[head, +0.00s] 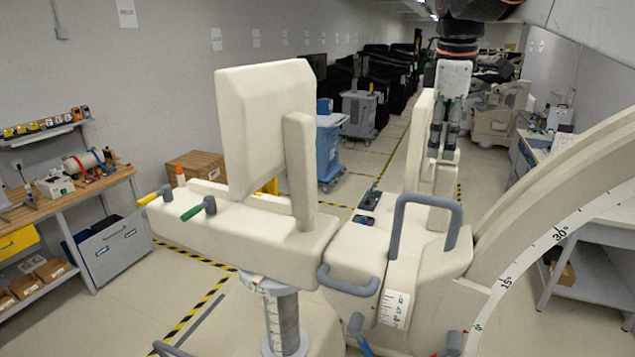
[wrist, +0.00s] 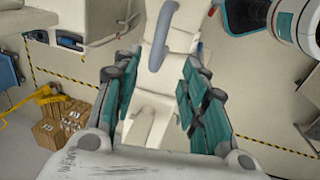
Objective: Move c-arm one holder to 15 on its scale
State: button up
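The beige C-arm (head: 590,168) curves down the right side of the head view. Its white edge scale (head: 530,258) shows 0, 15 and 30. The beige holder (head: 405,270) meets the arc near its low end, close to the 0 mark; the exact reading is unclear. A grey loop handle (head: 428,200) stands on the holder, and a grey handle (wrist: 162,35) shows at the top of the wrist view. My gripper (head: 441,156) points down above and behind the loop handle. In the wrist view its teal-padded fingers (wrist: 160,85) are apart with nothing between them.
A beige arm with an upright panel (head: 265,120) and a grey column (head: 285,315) stands left of the holder. A workbench (head: 80,190) is at the left, and another table (head: 605,215) is behind the arc. Blue and grey carts stand behind. Striped floor shows between.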

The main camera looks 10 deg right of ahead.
aim_at(432, 197)
jog(key=shift+w+d+f+p, duration=0.25)
jog(key=shift+w+f, duration=0.15)
jog(key=shift+f, duration=1.8)
jog(key=shift+w+d+f+p, duration=0.3)
jog(key=shift+w+f, duration=0.05)
jog(key=shift+f, duration=1.8)
jog(key=shift+w+d+f+p, duration=0.25)
jog(key=shift+w+f, duration=0.15)
jog(key=shift+f, duration=1.8)
grip_shut()
